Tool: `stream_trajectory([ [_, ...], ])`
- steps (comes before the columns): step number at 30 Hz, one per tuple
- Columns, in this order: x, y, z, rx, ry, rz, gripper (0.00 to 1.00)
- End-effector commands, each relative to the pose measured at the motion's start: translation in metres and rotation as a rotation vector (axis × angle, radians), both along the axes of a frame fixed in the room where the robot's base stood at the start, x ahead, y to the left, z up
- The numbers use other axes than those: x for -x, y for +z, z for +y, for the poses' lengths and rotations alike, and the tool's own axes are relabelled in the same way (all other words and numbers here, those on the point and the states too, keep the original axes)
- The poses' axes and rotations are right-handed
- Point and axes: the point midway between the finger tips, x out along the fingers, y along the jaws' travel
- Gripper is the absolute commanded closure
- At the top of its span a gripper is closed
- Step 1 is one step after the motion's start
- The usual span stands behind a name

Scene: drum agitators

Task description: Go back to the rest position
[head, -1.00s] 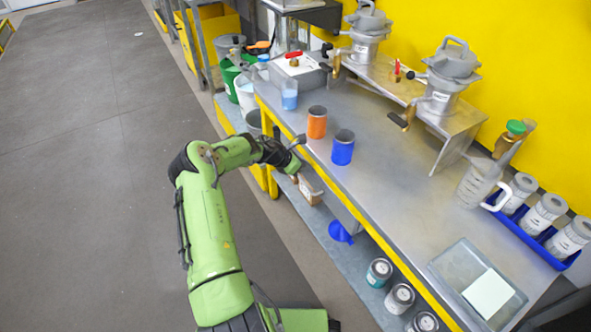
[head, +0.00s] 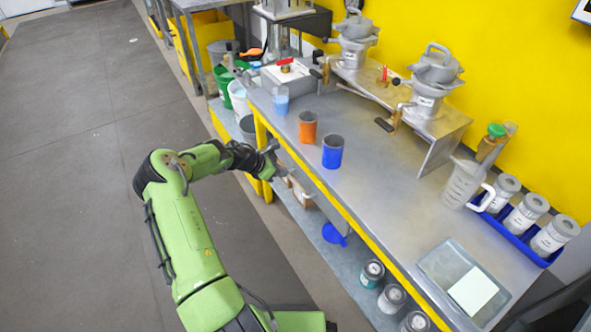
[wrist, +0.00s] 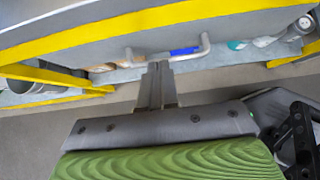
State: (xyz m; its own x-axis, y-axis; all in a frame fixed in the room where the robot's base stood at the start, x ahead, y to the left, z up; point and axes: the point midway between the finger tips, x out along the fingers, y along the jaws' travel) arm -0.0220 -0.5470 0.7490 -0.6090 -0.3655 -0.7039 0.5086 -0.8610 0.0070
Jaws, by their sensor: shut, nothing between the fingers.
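My gripper (head: 270,149) is at the front edge of the metal bench, to the left of the orange and blue cups in the head view. In the wrist view my gripper (wrist: 160,68) has its fingers together with nothing between them. They point toward the yellow-edged bench front, where a pale bar handle (wrist: 190,54) shows beyond the fingertips. My green arm is bent at the elbow, out over the floor beside the bench.
An orange cup (head: 307,127) and a blue cup (head: 332,152) stand near the bench edge. Two metal drums (head: 434,85) stand on a raised shelf behind. A clear tray (head: 440,262) lies at the right end. The grey floor (head: 80,180) at left is open.

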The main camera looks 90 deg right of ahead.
Motion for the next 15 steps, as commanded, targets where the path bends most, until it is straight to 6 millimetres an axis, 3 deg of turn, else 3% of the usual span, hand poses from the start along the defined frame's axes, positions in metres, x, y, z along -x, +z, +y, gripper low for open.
stream_trajectory([
  [1,-0.011,0.013,0.005,-0.003,0.005,-0.003,1.0],
  [6,-0.032,0.036,0.018,-0.003,0.004,-0.004,1.0],
  [15,-0.04,0.042,0.023,-0.005,0.003,-0.004,1.0],
])
